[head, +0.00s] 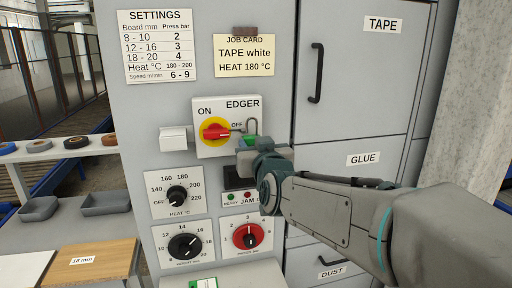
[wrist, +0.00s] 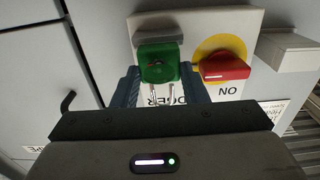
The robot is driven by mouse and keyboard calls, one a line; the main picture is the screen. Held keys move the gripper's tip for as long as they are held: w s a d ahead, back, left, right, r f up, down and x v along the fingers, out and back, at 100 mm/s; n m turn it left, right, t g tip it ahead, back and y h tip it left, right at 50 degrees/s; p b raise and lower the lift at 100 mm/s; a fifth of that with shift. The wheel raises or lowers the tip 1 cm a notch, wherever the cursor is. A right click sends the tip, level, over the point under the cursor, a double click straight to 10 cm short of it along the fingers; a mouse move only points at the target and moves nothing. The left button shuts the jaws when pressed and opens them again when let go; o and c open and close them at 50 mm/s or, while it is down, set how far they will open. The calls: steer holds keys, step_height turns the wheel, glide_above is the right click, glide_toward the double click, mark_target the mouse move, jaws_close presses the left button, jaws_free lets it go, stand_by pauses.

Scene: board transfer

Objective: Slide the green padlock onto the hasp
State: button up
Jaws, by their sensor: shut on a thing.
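The green padlock (head: 250,141) is held by my gripper (head: 247,147) in front of the edger switch plate (head: 215,148), its silver shackle (head: 252,124) upward. In the wrist view the padlock (wrist: 158,64) sits between both fingers (wrist: 161,82). The red switch handle (head: 215,132) on its yellow disc points right, toward OFF. A thin metal hasp (head: 237,130) lies at the handle's right end, close to the left of the shackle. I cannot tell whether the shackle passes through it. In the wrist view the red handle (wrist: 224,68) is right of the padlock, apart from its body.
A white box (head: 174,139) sticks out left of the plate. A heat knob (head: 178,196) and two more dials are below. My arm covers the lower right of the cabinet.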

steer(key=shift+b+x, duration=0.3)
steer(key=shift+x, duration=0.65)
steer(key=o, duration=1.1)
steer(key=shift+c, duration=0.2)
steer(key=shift+s, duration=0.1)
steer(key=b+v, duration=0.2)
steer(key=v, duration=1.1)
steer(key=shift+s+b, duration=0.3)
steer(key=shift+b, duration=0.05)
